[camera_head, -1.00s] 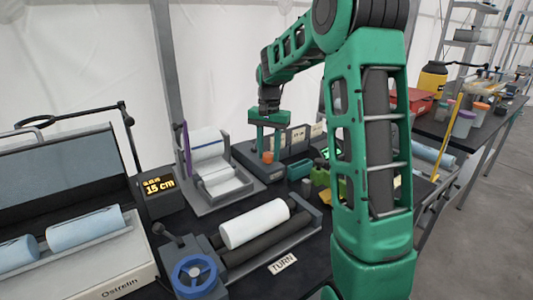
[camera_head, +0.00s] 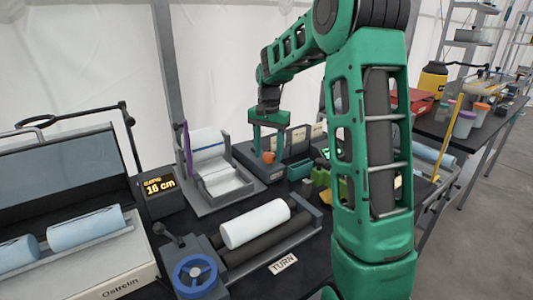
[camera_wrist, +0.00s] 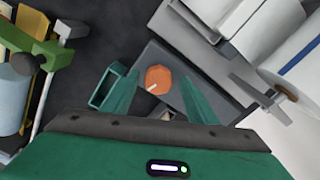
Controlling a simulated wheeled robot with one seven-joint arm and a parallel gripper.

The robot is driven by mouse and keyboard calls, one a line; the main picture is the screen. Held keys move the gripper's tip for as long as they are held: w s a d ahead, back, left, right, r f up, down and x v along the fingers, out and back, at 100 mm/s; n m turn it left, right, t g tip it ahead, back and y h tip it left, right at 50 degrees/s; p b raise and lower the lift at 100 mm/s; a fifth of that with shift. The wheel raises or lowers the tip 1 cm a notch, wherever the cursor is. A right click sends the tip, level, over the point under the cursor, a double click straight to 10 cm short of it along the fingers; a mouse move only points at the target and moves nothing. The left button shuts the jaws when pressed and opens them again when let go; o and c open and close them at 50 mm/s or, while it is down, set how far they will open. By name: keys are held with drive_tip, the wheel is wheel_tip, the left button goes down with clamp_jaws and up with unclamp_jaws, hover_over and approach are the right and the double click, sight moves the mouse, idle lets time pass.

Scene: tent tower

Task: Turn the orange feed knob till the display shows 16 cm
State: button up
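The orange feed knob (camera_head: 268,157) sits on a grey unit at the back of the bench. It also shows in the wrist view (camera_wrist: 158,79), with a pale pointer mark on its lower left. My gripper (camera_head: 270,146) points down over the knob. In the wrist view my gripper (camera_wrist: 158,92) is open: its two green fingers stand either side of the knob, with a gap on each side. The display (camera_head: 158,187), a black box left of the paper feeder, reads 16 cm in yellow.
A paper feeder (camera_head: 222,182) with a white roll stands left of the knob. In front are a white roller (camera_head: 255,223), a blue handwheel (camera_head: 195,273) and a TURN label (camera_head: 283,263). A green clamp-like part (camera_wrist: 40,50) is near my gripper.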

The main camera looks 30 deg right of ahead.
sight(268, 154)
drive_tip(key=shift+r, duration=0.1)
wheel_tip(268, 154, up, 11)
drive_tip(key=shift+f, duration=0.2)
idle(0.4)
idle(0.3)
drive_tip(key=s+a+f+n, duration=0.1)
drive_tip(key=s+f, duration=0.2)
drive_tip(key=s, duration=0.9)
drive_tip(key=s+a+f+n, duration=0.2)
drive_tip(key=s+f, duration=0.2)
drive_tip(key=s, duration=0.8)
drive_tip(key=s+a+f+n, duration=0.2)
drive_tip(key=s+f, duration=0.2)
drive_tip(key=s, duration=0.8)
drive_tip(key=shift+s+f, duration=0.2)
drive_tip(key=shift+s, duration=0.05)
